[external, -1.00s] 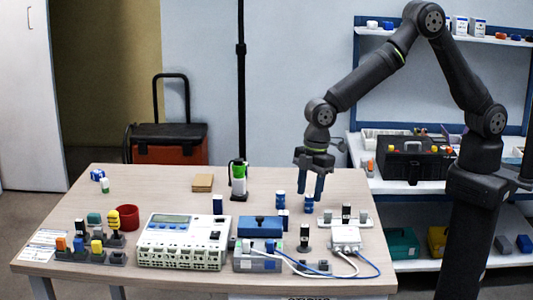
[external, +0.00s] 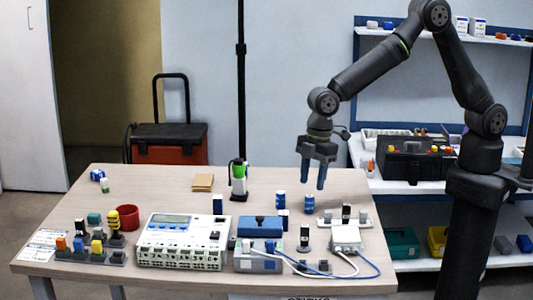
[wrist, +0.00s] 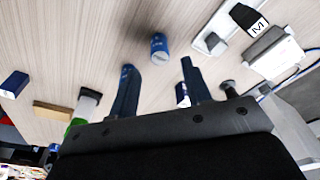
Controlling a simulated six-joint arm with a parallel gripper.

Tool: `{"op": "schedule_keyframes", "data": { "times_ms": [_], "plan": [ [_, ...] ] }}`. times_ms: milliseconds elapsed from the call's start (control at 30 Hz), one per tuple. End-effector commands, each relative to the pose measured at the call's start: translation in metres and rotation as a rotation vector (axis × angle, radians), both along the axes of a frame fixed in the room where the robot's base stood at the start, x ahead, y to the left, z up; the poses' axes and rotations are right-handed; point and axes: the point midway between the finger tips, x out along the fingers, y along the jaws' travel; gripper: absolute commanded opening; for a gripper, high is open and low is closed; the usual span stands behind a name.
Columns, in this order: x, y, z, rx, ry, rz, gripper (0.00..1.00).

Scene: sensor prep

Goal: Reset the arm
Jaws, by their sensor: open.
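My gripper (external: 313,186) is open and empty, held above the right part of the table (external: 160,192). Its two blue fingers point down and stand apart. A blue cylinder with a pale band (external: 309,204) stands on the table just below the fingers, clear of them. In the wrist view my gripper (wrist: 158,78) shows its two fingers spread, with the blue cylinder (wrist: 160,47) beyond and between them.
Another blue cylinder (external: 280,201) stands just left. A white device (external: 345,238) with cables, a blue box (external: 260,226), a large white instrument (external: 184,241) and a green-topped bottle (external: 238,180) are on the table. Shelves (external: 400,187) stand behind my arm. The table's back left is fairly clear.

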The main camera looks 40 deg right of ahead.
Motion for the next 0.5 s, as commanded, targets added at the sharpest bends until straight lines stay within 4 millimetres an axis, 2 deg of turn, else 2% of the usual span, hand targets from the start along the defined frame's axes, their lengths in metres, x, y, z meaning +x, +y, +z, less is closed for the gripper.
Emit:
{"op": "schedule_keyframes", "data": {
  "times_ms": [33, 267, 300, 500],
  "plan": [
    [0.000, -0.001, 0.012, 0.004, -0.002, 0.000, 0.45],
    [0.000, -0.008, 0.057, 0.003, -0.002, 0.000, 0.45],
    [-0.001, -0.008, 0.044, -0.005, 0.002, 0.000, 0.45],
    [0.000, -0.001, 0.003, -0.004, 0.002, 0.000, 0.45]
  ]
}}
